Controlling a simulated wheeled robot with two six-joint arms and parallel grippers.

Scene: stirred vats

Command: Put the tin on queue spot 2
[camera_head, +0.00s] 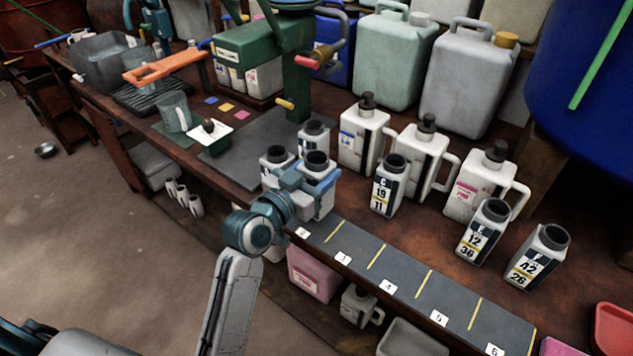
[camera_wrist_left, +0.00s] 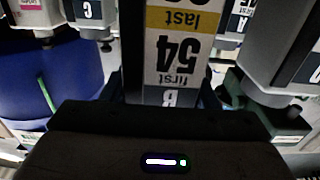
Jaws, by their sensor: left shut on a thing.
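My left gripper (camera_head: 303,180) is shut on a white, square tin (camera_head: 319,197) with a black cap, at the front edge of the bench. In the left wrist view the tin (camera_wrist_left: 175,50) shows an upside-down label with "B", "first 54" and "last". The tin is upright, by the number 2 card (camera_head: 302,233) of the grey queue strip (camera_head: 365,255). I cannot tell whether its base touches the strip; the gripper hides part of it. Two similar tins stand close by, one to the left (camera_head: 272,178) and one behind (camera_head: 313,138).
Spots 3 to 6 on the strip are bare. White jugs (camera_head: 362,138) stand farther back. A green machine (camera_head: 250,45) rises behind the held tin. A red tray (camera_head: 615,328) is at right.

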